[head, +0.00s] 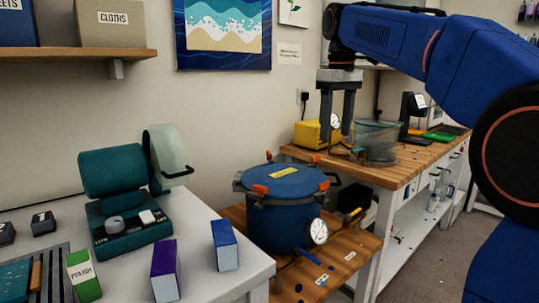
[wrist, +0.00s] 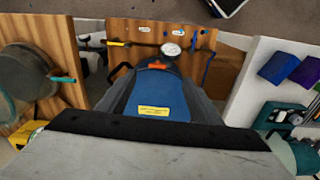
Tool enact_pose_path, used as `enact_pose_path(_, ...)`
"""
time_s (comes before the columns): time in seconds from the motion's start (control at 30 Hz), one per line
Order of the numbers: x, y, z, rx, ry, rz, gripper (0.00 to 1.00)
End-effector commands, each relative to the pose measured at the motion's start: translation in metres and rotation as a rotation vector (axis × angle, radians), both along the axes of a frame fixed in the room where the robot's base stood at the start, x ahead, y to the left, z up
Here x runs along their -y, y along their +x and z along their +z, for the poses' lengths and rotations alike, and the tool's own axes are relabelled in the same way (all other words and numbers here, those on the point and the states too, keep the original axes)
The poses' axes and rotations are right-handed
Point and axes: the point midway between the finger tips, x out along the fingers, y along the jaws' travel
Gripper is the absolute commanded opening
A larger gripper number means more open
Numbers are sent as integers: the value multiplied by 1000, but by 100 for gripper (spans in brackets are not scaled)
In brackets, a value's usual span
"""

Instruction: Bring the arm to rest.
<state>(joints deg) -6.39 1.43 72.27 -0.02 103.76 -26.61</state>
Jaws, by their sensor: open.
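My blue arm reaches in from the right in the head view. My gripper (head: 337,126) hangs at its end with two grey fingers pointing down, apart, nothing between them. It appears above and behind the blue pressure pot (head: 282,215), clear of its lid. The pot stands closed on a low wooden stand, with orange clamps, a yellow label and a round gauge at its front. In the wrist view the pot (wrist: 158,92) lies below my gripper, partly hidden by the grey gripper body across the bottom edge.
A white table (head: 210,285) at left holds a teal machine (head: 125,190) and several small boxes. A wooden bench (head: 400,172) at right carries a clear container (head: 376,140) and a yellow box (head: 308,134). A shelf (head: 60,58) hangs at upper left. Floor shows at lower right.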

Motion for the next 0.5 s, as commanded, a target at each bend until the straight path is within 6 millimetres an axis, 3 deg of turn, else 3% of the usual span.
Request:
enact_pose_path(0.27, 19, -67, -46, 80, 16, -127, 59)
enact_pose_path(0.5, 33, -125, -100, 150, 35, -235, 59)
